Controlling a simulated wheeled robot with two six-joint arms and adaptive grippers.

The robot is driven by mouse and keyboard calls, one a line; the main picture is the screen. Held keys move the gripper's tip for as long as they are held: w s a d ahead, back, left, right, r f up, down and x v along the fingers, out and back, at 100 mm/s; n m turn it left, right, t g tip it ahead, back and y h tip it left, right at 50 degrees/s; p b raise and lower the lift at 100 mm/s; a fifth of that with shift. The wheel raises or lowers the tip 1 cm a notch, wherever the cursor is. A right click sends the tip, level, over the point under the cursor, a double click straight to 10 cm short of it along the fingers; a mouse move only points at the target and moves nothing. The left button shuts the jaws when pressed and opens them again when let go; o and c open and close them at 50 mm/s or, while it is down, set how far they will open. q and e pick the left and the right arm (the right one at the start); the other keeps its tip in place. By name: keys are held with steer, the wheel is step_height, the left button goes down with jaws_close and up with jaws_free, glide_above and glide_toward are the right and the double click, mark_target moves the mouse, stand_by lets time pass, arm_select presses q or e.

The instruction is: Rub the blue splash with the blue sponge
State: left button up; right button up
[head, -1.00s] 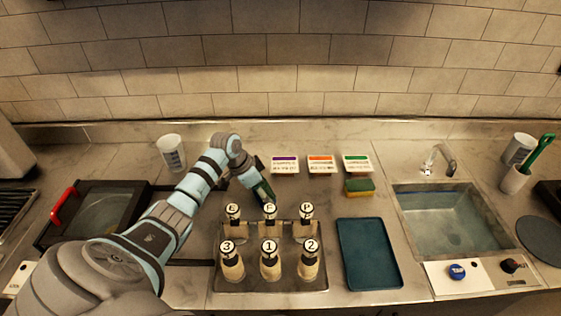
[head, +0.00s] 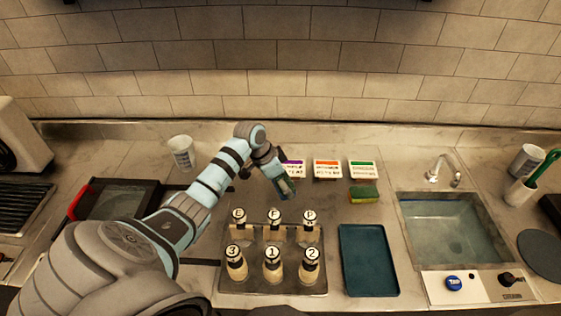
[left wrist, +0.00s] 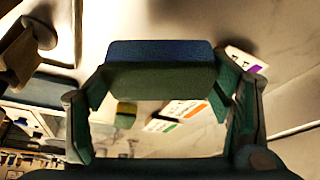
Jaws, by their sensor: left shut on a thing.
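My left gripper (head: 285,188) hangs above the counter behind the bottle rack. In the left wrist view it is shut on the blue sponge (left wrist: 160,52), which has a blue layer and a dark green layer. The sponge is gripped at its two ends and appears to be held above the counter. In the head view the sponge is small and mostly hidden by the fingers. I cannot make out a blue splash in either view. My right gripper is not in view.
A metal rack (head: 232,287) of labelled bottles stands in front of the gripper. A dark blue tray (head: 368,262), a sink (head: 450,228) and a white cup (head: 182,151) are nearby.

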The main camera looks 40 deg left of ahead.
arm_select(q)
steer(key=shift+r, duration=1.25)
